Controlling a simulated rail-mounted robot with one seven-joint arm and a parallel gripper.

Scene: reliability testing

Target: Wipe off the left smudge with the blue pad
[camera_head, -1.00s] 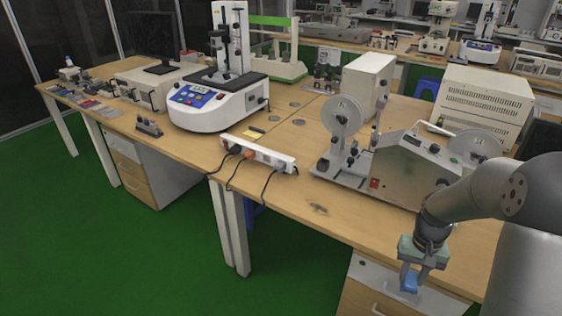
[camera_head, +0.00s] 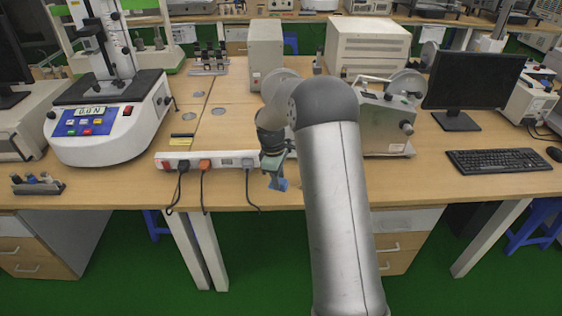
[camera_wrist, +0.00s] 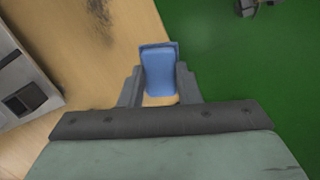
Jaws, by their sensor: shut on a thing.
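The blue pad (camera_head: 279,184) is held in my gripper (camera_head: 273,174) at the front edge of the wooden table. In the wrist view the pad (camera_wrist: 159,70) sits between the two grey fingers, which are shut on it. It overlaps the table edge in that view, with green floor to its right. A dark grey smudge (camera_wrist: 101,18) lies on the wood at upper left in the wrist view, apart from the pad. I cannot tell whether it is the left one. In the head view my arm covers part of the tabletop, and I see no clear smudge there.
A white power strip (camera_head: 209,163) with cables lies just left of my gripper. A reel machine (camera_head: 388,122) stands behind my arm. A monitor (camera_head: 471,85) and keyboard (camera_head: 497,160) are at right. A white test stand (camera_head: 110,122) is at left.

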